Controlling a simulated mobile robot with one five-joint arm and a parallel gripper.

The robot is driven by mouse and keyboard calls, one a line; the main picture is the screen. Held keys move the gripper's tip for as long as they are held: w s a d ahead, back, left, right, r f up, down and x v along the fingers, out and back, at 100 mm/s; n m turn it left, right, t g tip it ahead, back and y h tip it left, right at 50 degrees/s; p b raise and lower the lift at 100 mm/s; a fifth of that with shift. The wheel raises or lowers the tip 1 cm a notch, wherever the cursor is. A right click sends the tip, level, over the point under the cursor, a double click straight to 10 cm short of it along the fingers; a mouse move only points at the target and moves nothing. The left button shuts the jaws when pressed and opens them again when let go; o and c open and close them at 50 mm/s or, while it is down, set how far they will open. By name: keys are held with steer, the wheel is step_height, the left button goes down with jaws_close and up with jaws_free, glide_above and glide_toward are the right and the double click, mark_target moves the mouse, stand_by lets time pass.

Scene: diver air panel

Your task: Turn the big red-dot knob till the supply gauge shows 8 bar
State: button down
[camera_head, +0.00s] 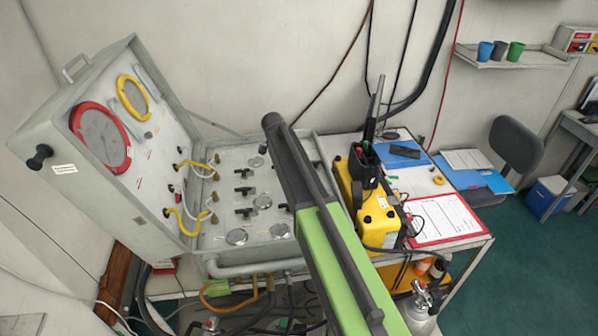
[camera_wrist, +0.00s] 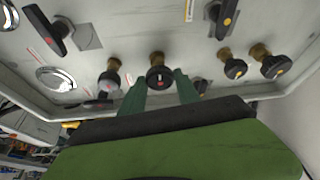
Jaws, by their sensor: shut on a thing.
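The black knob with a red mark (camera_wrist: 158,79) sits on a brass stem on the grey panel, in the middle of the wrist view. My gripper (camera_wrist: 161,84) has its two green fingers on either side of this knob and is shut on it. In the head view my arm covers the knob and fingertips. A red-rimmed gauge (camera_head: 101,138) and a yellow-rimmed gauge (camera_head: 133,98) are in the raised lid of the panel case. I cannot tell which is the supply gauge, and their readings are too small to read.
Other knobs stand close by: a smaller one (camera_wrist: 109,80) at left and a yellow-dot one (camera_wrist: 235,68) at right. A black lever (camera_wrist: 45,30) is at upper left. A yellow case (camera_head: 377,215) and a red clipboard (camera_head: 440,220) lie right of my arm.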

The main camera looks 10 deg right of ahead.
stand_by(0.3)
steer(key=c, duration=0.9)
jaws_free()
steer(key=p+v, duration=1.6)
steer(key=v, duration=0.1)
steer(key=shift+a+r, duration=0.1)
steer(key=shift+r, duration=0.1)
